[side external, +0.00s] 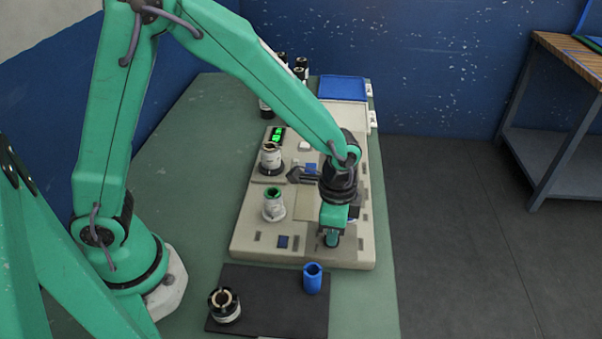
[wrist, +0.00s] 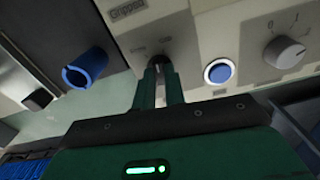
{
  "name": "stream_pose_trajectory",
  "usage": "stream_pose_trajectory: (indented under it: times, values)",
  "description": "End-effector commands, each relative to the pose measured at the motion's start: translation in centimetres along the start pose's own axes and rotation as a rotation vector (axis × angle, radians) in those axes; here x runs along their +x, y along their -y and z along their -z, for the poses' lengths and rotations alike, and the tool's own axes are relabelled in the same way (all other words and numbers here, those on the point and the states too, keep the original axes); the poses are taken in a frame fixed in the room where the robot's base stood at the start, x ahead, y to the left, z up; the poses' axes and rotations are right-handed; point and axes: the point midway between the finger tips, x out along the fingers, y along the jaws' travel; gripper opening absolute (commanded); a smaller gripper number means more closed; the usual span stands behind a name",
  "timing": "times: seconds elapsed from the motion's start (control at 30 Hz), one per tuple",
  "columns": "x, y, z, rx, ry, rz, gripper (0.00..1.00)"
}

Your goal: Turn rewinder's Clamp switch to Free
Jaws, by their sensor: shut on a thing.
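The rewinder is the beige machine (side external: 250,244) on the green bench. In the wrist view its front panel (wrist: 200,35) fills the top, with a grey label reading "Gripped" (wrist: 127,9). My gripper (wrist: 161,73) points at this panel, its two green fingers close together around a small dark switch, apparently the Clamp switch (wrist: 158,61). Small print lies on both sides of the switch, too small to read, and its lever's direction is mostly hidden between the fingers. In the side view my gripper (side external: 332,239) is low at the machine's near end and hides the switch.
A blue tube (side external: 312,279) and a dark-and-white roll (side external: 224,305) stand on the black mat (side external: 270,290) in front of the machine.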

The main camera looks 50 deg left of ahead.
Motion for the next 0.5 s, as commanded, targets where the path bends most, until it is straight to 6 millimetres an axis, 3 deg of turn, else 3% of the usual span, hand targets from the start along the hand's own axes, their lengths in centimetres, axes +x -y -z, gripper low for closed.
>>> stream_pose_trajectory:
  times: [0.5]
  values:
    - [-0.07, 0.02, 0.07, -0.461, -0.002, 0.000, 0.00]
